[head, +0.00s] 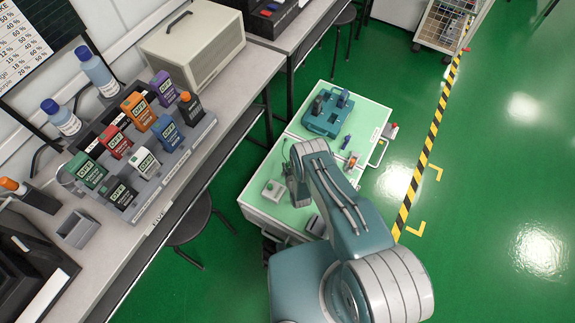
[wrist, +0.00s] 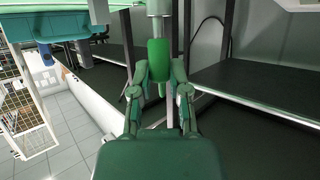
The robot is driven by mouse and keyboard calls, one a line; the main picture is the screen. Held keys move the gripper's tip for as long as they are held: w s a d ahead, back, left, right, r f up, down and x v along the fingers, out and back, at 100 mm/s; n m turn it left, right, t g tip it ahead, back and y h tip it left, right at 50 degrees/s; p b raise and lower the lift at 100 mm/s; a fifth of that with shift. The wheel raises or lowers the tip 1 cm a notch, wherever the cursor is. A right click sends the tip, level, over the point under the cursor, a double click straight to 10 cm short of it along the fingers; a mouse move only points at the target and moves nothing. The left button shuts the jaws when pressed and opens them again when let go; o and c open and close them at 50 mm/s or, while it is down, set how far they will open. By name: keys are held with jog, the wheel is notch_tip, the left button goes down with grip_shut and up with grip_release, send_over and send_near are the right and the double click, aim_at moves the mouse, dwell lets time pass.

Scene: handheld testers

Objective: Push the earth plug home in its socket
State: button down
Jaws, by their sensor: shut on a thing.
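My gripper (wrist: 159,73) is in the wrist view, its two fingers closed on the sides of a green plug (wrist: 158,52). A pale grey cylindrical part (wrist: 159,8) lies in line with the plug at the top edge; I cannot tell whether it belongs to the plug. The wrist picture looks upside down. In the head view my arm bends down over the green-topped trolley (head: 255,209), and my fingers and the plug are hidden or too small to make out. A teal tester (head: 322,122) sits at the trolley's far end. I cannot pick out the earth socket for certain.
A pale box (head: 273,190) lies on the trolley left of my arm. The left bench holds a rack of coloured meters (head: 145,163), bottles and a beige case (head: 195,45). A stool (head: 190,222) stands beside the bench. Green floor is clear to the right.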

jog(key=shift+f, duration=0.7)
jog(key=c, duration=0.5)
grip_release()
jog(key=shift+c, duration=0.2)
jog(key=shift+s, duration=0.1)
jog(key=v, duration=1.1)
jog(key=shift+s+r, duration=0.2)
jog(key=shift+s, duration=0.15)
jog(key=shift+d, duration=0.15)
